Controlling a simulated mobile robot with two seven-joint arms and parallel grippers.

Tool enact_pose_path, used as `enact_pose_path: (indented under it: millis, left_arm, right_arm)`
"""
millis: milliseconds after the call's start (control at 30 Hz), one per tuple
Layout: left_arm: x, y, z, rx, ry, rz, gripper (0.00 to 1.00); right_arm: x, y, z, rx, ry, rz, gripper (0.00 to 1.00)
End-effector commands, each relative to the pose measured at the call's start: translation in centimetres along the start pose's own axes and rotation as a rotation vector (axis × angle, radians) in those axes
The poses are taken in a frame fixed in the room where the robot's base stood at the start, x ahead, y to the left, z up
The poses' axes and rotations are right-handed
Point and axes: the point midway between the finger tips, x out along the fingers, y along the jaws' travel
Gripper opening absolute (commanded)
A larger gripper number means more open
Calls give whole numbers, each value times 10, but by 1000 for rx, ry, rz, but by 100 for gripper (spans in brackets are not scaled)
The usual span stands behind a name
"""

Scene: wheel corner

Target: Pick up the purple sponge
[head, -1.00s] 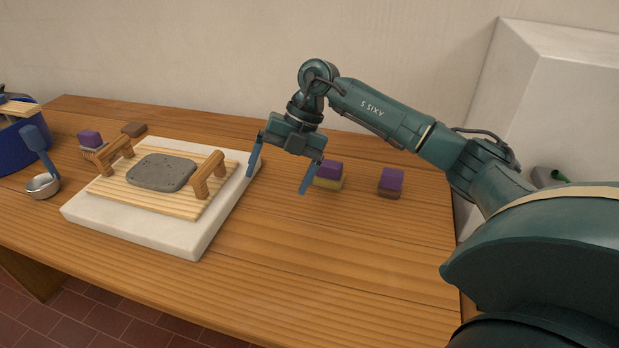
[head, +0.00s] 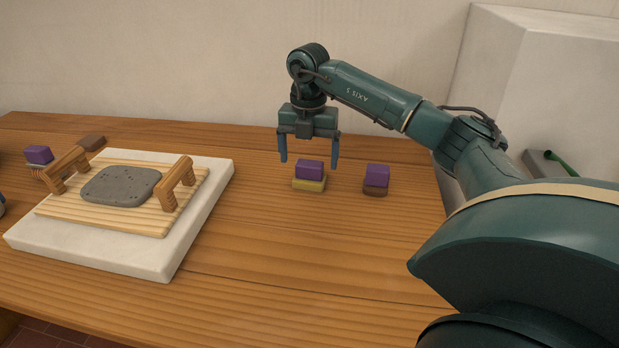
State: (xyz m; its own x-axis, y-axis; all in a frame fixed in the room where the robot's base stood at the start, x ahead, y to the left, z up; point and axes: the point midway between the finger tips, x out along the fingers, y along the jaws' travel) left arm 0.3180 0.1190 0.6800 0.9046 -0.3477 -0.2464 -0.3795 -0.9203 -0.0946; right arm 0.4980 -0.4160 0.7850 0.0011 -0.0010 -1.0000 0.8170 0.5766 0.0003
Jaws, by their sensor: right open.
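Three purple blocks show on the wooden table. One purple block (head: 310,170) sits on a yellow sponge-like block (head: 309,185) right of the middle. A second purple block (head: 376,173) sits on a brown block (head: 375,190) to its right. A third purple block (head: 39,154) rests on a brush-like piece at the far left. Which one is the purple sponge I cannot tell for sure. My right gripper (head: 309,166) is open and empty, pointing down, its blue fingers in the picture either side of the purple block on yellow. Contact is not visible. My left gripper is not in view.
A white slab (head: 200,215) bears a wooden board (head: 100,212) with two wooden handles and a grey stone (head: 120,185). The table front is clear. A pale box stands beyond the table's right end.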

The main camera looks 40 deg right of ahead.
Motion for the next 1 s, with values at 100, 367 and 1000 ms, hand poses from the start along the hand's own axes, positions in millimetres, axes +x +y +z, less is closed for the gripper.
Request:
enact_pose_path:
  millis: [100,367,1000]
  left_arm:
    - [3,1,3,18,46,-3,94]
    - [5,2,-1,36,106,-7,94]
    - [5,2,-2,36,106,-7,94]
  right_arm:
    - [24,-2,2,0,3,-4,89]
    - [47,-2,3,0,0,-1,89]
    - [46,-2,3,0,0,0,55]
